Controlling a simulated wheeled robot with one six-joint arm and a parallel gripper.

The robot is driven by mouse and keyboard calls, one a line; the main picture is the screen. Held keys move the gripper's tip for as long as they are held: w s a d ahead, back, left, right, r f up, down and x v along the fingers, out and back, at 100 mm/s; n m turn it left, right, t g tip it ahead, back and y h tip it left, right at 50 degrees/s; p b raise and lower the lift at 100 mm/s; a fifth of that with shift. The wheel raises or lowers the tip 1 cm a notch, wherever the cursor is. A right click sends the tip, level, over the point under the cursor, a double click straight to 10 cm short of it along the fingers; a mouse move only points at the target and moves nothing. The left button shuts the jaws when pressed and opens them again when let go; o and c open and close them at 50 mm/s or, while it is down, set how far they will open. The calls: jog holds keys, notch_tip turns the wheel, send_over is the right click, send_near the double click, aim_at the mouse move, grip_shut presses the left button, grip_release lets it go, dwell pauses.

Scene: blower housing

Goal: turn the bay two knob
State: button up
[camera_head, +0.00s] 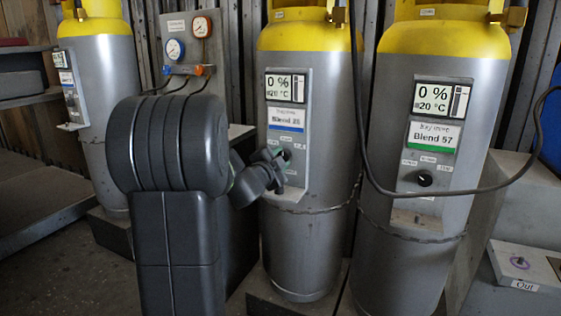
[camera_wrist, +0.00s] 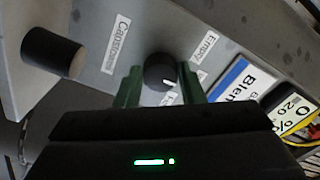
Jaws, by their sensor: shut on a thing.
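My gripper (camera_wrist: 158,86) is shut on the knob. In the head view my gripper (camera_head: 278,160) is at the panel's lower part, and the knob is mostly hidden behind it.
A black peg (camera_wrist: 52,53) stands out from the panel in the wrist view. The right cylinder (camera_head: 405,240) bears a Blend 57 panel with its own knob (camera_head: 424,179). A loose black cable (camera_head: 385,188) crosses it. Pressure gauges (camera_head: 175,49) are behind my arm.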

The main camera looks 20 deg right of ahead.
dwell(0.3)
jog(key=o, duration=1)
jog(key=shift+s, duration=0.1)
jog(key=p+v, duration=0.3)
jog(key=v, duration=1)
jog(key=shift+s+a, duration=0.2)
jog(key=shift+a, duration=0.15)
jog(key=shift+w+d, duration=0.1)
jog(key=b+x, duration=0.3)
jog(key=x, duration=1)
jog(key=shift+w+d, duration=0.2)
jog(key=shift+d, duration=0.05)
